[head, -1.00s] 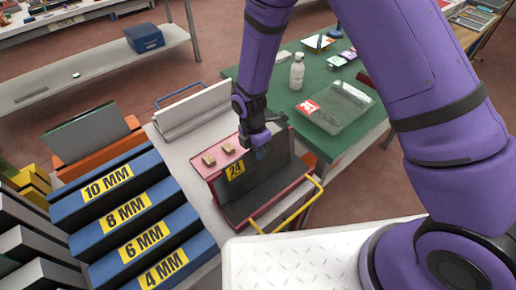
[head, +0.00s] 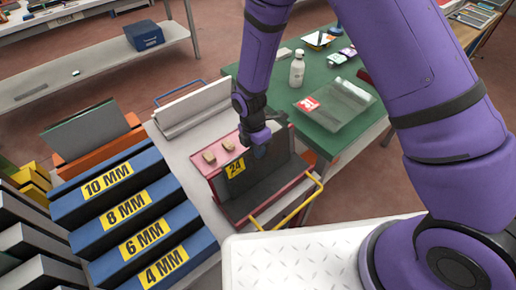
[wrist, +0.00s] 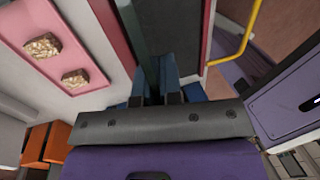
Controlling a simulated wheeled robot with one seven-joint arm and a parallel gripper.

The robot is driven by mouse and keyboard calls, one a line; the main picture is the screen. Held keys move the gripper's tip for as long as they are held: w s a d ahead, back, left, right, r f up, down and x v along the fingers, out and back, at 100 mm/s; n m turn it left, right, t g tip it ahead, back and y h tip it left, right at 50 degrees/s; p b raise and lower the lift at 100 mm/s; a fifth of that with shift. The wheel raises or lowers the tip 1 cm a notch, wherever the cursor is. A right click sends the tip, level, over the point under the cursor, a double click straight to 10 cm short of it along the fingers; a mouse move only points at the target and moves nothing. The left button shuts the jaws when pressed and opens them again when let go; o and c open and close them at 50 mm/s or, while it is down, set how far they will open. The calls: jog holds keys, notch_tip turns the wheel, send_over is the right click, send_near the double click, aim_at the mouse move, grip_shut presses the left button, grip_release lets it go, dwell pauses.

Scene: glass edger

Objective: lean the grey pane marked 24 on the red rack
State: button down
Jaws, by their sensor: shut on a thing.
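The grey pane (head: 262,173) with its yellow 24 label (head: 235,169) stands steeply in the red rack (head: 211,167), its face toward the rack's dark base. My gripper (head: 262,151) is shut on its upper edge from above. In the wrist view my gripper (wrist: 158,88) has its blue fingers on either side of the pane's thin edge (wrist: 143,45). The red rack's pink top (wrist: 75,35) lies beside it. I cannot tell whether the pane's lower edge touches the base or its back touches the rack.
Two brownish blocks (head: 209,157) sit on the rack's pink top. A yellow handle (head: 296,210) curves at its front right. A white rack (head: 190,108) stands behind, and blue thickness-marked slots (head: 130,215) are at left. A green table (head: 325,140) holds a bottle (head: 297,69) and a clear packet.

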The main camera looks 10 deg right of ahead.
jog(key=c, duration=1.2)
grip_release()
jog(key=shift+w+a, duration=0.1)
jog(key=shift+w, duration=0.05)
jog(key=shift+c, duration=0.4)
jog(key=shift+r, duration=0.1)
jog(key=shift+o, duration=0.2)
jog(key=shift+r, duration=0.1)
jog(key=shift+o, duration=0.2)
jog(key=v, duration=0.9)
jog(key=shift+r, duration=0.7)
